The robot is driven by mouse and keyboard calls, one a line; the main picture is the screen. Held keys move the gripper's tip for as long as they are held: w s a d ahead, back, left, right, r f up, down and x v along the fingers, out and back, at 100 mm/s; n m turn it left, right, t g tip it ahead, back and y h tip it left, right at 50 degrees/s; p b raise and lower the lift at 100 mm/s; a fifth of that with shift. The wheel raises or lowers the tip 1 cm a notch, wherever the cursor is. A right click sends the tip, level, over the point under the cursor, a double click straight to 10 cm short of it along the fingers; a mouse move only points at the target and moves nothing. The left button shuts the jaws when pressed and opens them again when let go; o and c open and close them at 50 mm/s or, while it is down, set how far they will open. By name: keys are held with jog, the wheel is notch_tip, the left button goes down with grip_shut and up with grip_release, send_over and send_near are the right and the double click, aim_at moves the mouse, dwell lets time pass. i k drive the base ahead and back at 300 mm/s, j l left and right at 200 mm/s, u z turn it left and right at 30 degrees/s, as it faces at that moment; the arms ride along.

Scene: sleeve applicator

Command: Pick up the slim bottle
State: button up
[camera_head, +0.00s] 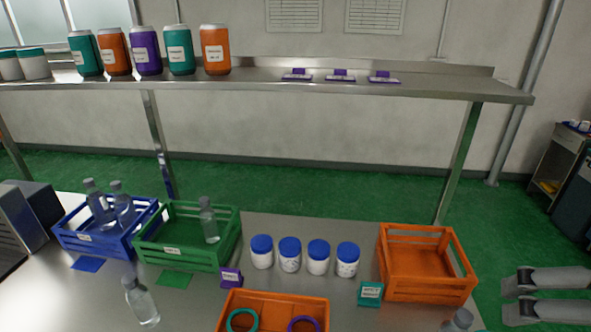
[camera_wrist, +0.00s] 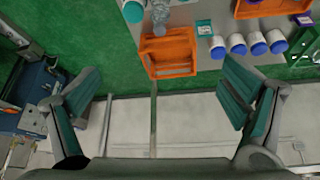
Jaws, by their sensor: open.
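Several clear bottles with grey caps are in the head view; I cannot tell which one the task means. One bottle (camera_head: 141,302) stands on the table at the front left. One bottle (camera_head: 209,222) is in the green crate (camera_head: 185,258), and two are in the blue crate (camera_head: 100,245). The top of another bottle (camera_head: 458,322) shows at the bottom edge, right of centre. In the wrist view a clear bottle (camera_wrist: 160,18) stands beside the orange crate (camera_wrist: 172,70). My gripper (camera_wrist: 160,80) is open and empty; it also shows at the right of the head view (camera_head: 511,297), beyond the table's right side.
Several white jars with blue lids (camera_head: 290,255) stand mid-table, left of the orange crate (camera_head: 428,285). An orange tray (camera_head: 272,302) with rings is at the front. A raised shelf (camera_head: 330,84) holds coloured canisters.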

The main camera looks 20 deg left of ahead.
aim_at(139, 300)
jog(key=j+u, duration=0.35)
jog(key=j, duration=0.55)
jog(key=j+u, duration=0.4)
jog(key=j, duration=0.5)
